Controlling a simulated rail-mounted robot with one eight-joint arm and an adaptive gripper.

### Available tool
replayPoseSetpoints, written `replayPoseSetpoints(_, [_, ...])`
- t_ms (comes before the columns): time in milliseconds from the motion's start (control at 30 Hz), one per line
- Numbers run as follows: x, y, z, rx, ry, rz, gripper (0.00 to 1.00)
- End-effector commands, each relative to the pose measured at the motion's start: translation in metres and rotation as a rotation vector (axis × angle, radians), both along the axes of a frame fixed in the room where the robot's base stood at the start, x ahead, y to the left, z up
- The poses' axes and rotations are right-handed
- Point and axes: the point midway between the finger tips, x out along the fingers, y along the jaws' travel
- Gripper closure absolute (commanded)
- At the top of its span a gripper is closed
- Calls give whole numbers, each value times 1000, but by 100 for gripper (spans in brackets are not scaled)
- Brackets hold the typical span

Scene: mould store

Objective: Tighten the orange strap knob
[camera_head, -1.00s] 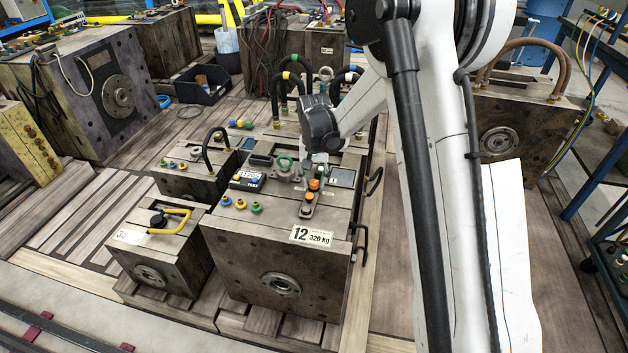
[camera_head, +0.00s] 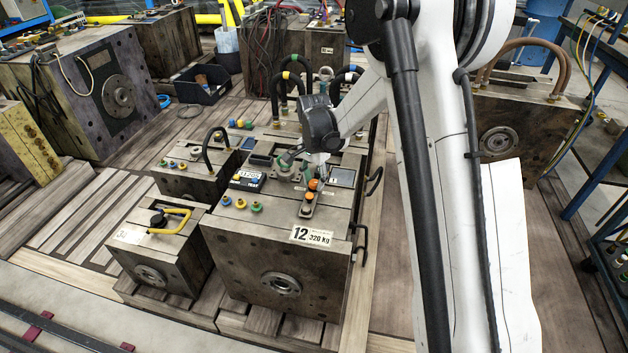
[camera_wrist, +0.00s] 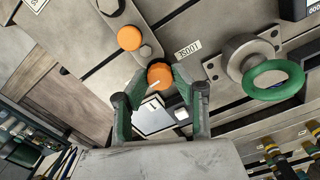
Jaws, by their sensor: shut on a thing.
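The orange strap knob (camera_wrist: 160,76), with a white mark on top, sits between the fingertips of my gripper (camera_wrist: 157,80) in the wrist view. My gripper is shut on it. In the head view the gripper (camera_head: 313,172) points down at the top of the large mould (camera_head: 245,265) marked 12 and 320 kg. Another orange knob (camera_wrist: 129,38) lies on the metal strap just beyond, apart from the fingers. A label reading LOOSE (camera_wrist: 188,50) is next to the held knob.
A green lifting eye (camera_wrist: 272,80) stands right of the gripper in the wrist view. Black hoses (camera_head: 284,85) rise behind the mould. A smaller mould with a yellow handle (camera_head: 177,211) stands at front left. Coloured fittings (camera_head: 240,204) sit on the mould top.

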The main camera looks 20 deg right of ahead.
Motion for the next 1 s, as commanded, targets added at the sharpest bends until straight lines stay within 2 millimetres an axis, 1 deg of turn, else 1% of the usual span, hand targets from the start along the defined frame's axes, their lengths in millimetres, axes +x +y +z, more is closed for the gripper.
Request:
replayPoseSetpoints(433, [0,0,0,0,0,-8,100])
replayPoseSetpoints(467, [0,0,0,0,0,-8,71])
replayPoseSetpoints(567, [0,0,0,0,0,-8,57])
replayPoseSetpoints(600, [0,0,0,0,0,-8,56])
replayPoseSetpoints(867, [0,0,2,0,0,-8,56])
replayPoseSetpoints(1000, [0,0,13,0,0,-8,56])
